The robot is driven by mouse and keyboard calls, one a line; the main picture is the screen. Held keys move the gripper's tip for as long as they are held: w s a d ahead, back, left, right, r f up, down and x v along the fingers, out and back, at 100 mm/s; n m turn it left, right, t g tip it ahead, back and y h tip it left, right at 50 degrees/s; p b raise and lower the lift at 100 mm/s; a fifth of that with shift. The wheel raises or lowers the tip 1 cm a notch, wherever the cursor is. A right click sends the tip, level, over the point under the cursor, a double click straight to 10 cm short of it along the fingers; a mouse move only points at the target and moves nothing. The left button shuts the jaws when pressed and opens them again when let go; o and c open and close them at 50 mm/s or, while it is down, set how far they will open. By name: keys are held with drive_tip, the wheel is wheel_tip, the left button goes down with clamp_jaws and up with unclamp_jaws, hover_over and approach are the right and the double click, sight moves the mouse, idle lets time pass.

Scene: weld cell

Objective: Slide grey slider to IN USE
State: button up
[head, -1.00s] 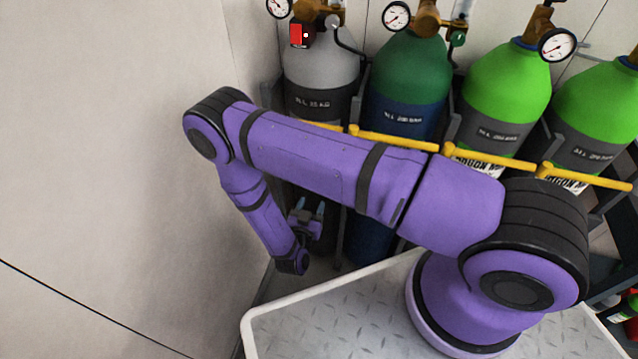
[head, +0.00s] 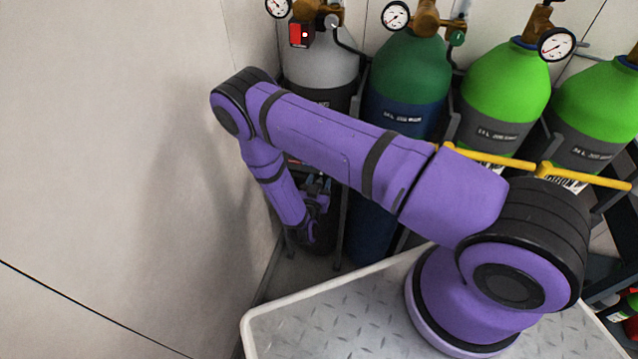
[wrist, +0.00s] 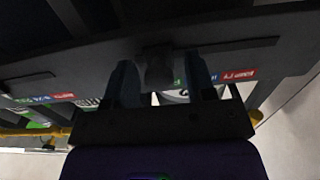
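In the wrist view, my gripper (wrist: 163,82) has its two fingers apart, one on each side of a dark grey block (wrist: 157,68), likely the grey slider. A small gap shows at the right finger; contact on the left is unclear. The block sits on a dark rail. To its right are a green patch, a blue patch and a red label (wrist: 238,74) that seems to read EMPTY; the lettering is hard to read. In the head view, my gripper (head: 318,188) is low in front of the grey cylinder (head: 318,66), partly hidden by my arm. The slider does not show there.
A dark green cylinder (head: 410,70) and bright green cylinders (head: 505,85) stand to the right, with yellow bars (head: 480,156) across the front. A plain wall (head: 110,150) is close on the left. Another coloured label (wrist: 60,96) shows at left in the wrist view.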

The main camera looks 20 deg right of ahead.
sight(308, 173)
clamp_jaws()
drive_tip(key=shift+w+a, duration=0.7)
drive_tip(key=shift+a, duration=0.25)
drive_tip(key=shift+w+a, duration=0.65)
drive_tip(key=shift+a, duration=0.25)
drive_tip(key=shift+o, duration=0.7)
unclamp_jaws()
drive_tip(key=v, duration=1.1)
